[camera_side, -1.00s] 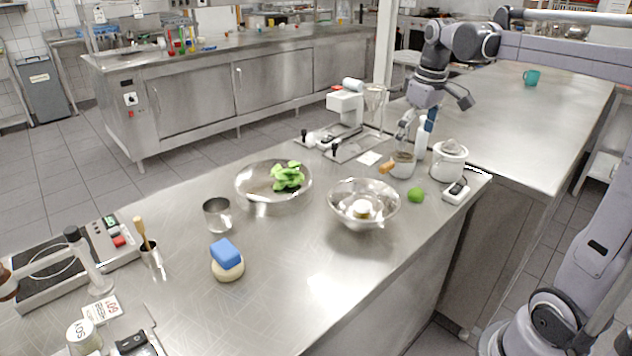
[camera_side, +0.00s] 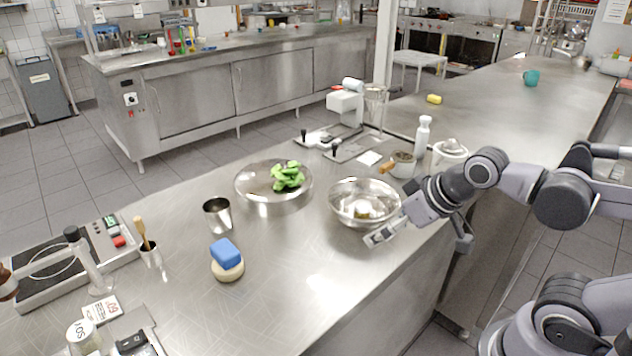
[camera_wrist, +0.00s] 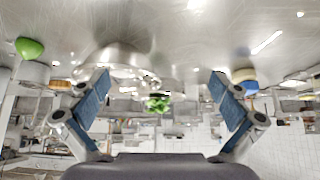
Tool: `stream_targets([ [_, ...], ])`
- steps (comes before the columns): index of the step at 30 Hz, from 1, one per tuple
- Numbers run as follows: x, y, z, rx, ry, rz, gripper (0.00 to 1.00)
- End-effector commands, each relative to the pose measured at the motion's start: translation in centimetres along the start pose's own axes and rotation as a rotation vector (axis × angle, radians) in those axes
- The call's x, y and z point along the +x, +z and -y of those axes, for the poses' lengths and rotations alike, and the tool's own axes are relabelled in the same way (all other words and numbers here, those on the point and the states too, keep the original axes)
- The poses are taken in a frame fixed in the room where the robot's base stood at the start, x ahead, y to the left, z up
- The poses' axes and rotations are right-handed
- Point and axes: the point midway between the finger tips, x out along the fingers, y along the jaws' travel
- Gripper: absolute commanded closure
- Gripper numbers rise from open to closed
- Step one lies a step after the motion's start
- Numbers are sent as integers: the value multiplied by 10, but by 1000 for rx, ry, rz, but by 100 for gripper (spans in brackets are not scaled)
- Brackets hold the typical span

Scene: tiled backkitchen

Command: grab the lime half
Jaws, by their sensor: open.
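The green lime half (camera_wrist: 29,48) shows at the upper left of the wrist view, off to the side of my jaws. In the side view it is hidden behind my arm. My gripper (camera_side: 376,238) is low over the counter, in front of the steel bowl and near the counter's front edge. In the wrist view its two blue-padded fingers (camera_wrist: 158,88) are spread wide with nothing between them.
A steel bowl (camera_side: 343,211) stands just behind my gripper. A wide pan (camera_side: 248,197) with green leaves (camera_side: 288,176) is further left. A blue sponge (camera_side: 226,253) lies at front left. Counter between sponge and gripper is clear.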

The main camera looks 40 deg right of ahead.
Motion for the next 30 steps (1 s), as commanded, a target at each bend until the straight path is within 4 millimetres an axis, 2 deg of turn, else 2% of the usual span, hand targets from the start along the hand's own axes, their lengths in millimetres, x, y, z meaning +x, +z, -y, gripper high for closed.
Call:
stream_targets([
  [1, 0, 0, 0, 0, 0, 0, 17],
  [2, 0, 0, 0, 0, 0, 0, 26],
  [3, 0, 0, 0, 0, 0, 1, 30],
  [13, 0, 0, -1, 0, 1, 2, 30],
  [17, 0, -7, -8, 47, 22, 18, 30],
  [20, 0, -19, -25, 149, 70, 52, 30],
  [23, 1, -34, -50, 303, 143, 97, 30],
  [30, 10, -64, -125, 709, 362, 176, 30],
])
